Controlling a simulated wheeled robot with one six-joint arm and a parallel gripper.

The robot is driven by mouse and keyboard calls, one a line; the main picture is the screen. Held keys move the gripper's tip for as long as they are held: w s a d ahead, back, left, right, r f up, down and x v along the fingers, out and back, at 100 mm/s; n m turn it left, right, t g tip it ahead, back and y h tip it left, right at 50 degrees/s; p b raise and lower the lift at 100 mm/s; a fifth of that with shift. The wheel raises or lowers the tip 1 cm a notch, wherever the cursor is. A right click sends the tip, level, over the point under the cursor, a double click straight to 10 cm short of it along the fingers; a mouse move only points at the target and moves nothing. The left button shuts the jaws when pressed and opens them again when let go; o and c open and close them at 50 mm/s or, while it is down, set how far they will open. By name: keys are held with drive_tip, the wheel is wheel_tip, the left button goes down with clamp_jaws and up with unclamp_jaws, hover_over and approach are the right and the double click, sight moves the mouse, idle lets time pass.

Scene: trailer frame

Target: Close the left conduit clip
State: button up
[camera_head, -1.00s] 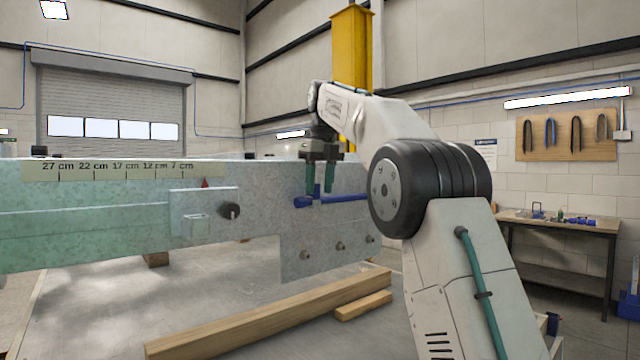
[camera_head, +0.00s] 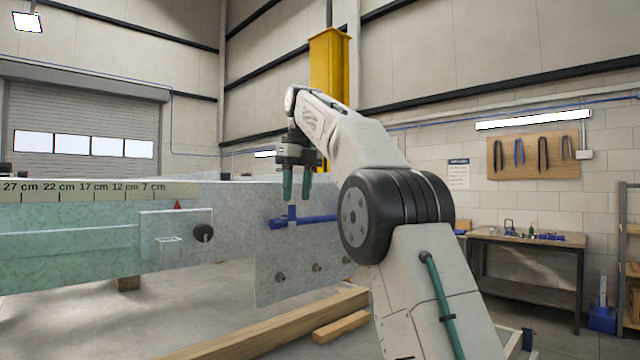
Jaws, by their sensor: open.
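My gripper (camera_head: 297,185) points down with its two teal fingers apart and nothing visible between them. It is in front of the grey metal plate at the right end of the trailer frame (camera_head: 70,262). A blue lever-like part (camera_head: 316,219) with a short upright piece shows just below the fingertips; whether they touch it I cannot tell. No part is clearly recognisable as the left conduit clip. A small pale bracket (camera_head: 167,246) sits on the raised plate to the left, beside a black knob (camera_head: 203,232).
A scale strip (camera_head: 100,189) with a red pointer (camera_head: 178,204) runs along the frame's top. Timber beams (camera_head: 290,325) lie below the frame. A yellow column (camera_head: 329,68) stands behind. A workbench (camera_head: 528,240) with tools is at the right.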

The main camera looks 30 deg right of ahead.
drive_tip(key=s+a+r, duration=0.1)
drive_tip(key=s+a, duration=0.1)
drive_tip(key=s, duration=1.2)
drive_tip(key=shift+a+r, duration=0.15)
drive_tip(key=shift+a, duration=0.2)
drive_tip(key=s+a+f+n, duration=0.1)
drive_tip(key=s+f+n, duration=0.2)
drive_tip(key=f+n, duration=0.55)
drive_tip(key=s+a+f+n, duration=0.2)
drive_tip(key=f+n, duration=0.4)
drive_tip(key=n, duration=0.5)
drive_tip(key=s+a+f+n, duration=0.3)
drive_tip(key=s+f+n, duration=0.4)
drive_tip(key=s+f, duration=0.2)
drive_tip(key=s+a+f+n, duration=0.4)
drive_tip(key=s+f+n, duration=0.3)
drive_tip(key=s+f, duration=0.3)
drive_tip(key=s, duration=0.3)
